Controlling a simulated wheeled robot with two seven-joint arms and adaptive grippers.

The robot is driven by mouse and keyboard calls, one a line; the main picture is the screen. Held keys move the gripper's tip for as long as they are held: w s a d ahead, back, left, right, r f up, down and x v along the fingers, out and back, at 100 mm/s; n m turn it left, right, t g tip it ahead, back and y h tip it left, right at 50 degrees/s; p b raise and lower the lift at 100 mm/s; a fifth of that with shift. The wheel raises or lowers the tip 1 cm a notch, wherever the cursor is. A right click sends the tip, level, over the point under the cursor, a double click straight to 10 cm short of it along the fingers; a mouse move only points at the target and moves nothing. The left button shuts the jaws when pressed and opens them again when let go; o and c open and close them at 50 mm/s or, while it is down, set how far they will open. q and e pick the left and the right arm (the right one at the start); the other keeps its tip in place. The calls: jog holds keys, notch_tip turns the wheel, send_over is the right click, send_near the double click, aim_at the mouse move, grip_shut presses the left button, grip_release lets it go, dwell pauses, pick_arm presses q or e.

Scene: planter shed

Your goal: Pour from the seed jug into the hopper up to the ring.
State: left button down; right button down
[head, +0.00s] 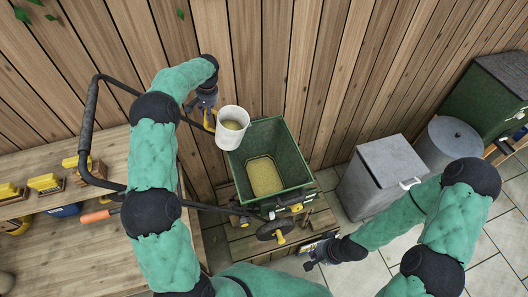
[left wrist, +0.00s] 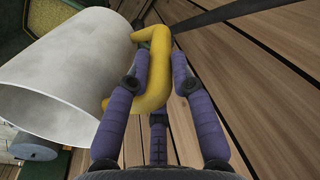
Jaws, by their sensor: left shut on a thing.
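The seed jug (head: 231,140) is white with a yellow handle (left wrist: 154,75). My left gripper (head: 209,112) is shut on that handle, with purple fingers on both sides of it in the left wrist view (left wrist: 160,85). The jug is at the upper left corner of the hopper in the head view. Pale yellow seed shows inside the jug; no falling stream shows. The green hopper (head: 285,137) is open-topped, with yellow seed (head: 264,176) at its bottom. I cannot make out the ring. My right gripper (head: 312,262) is low, right of the hopper's front, apart from it; its fingers are too small to judge.
The hopper sits on a wooden stand, with a black push handle (head: 88,125) reaching left over a wooden bench (head: 80,255). Yellow-topped items stand on the bench's shelf. A grey lidded bin (head: 378,180) and a round metal bin (head: 447,146) stand right. A plank wall is behind.

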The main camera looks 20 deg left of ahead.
pick_arm(q)
notch_tip(320, 180, up, 2)
jog(key=shift+a+r+h+p, duration=0.1)
jog(key=shift+h+p, duration=0.2)
jog(key=shift+p, duration=0.5)
jog(key=shift+f, duration=0.3)
jog(key=shift+r+p, duration=0.65)
jog(key=shift+r, duration=0.9)
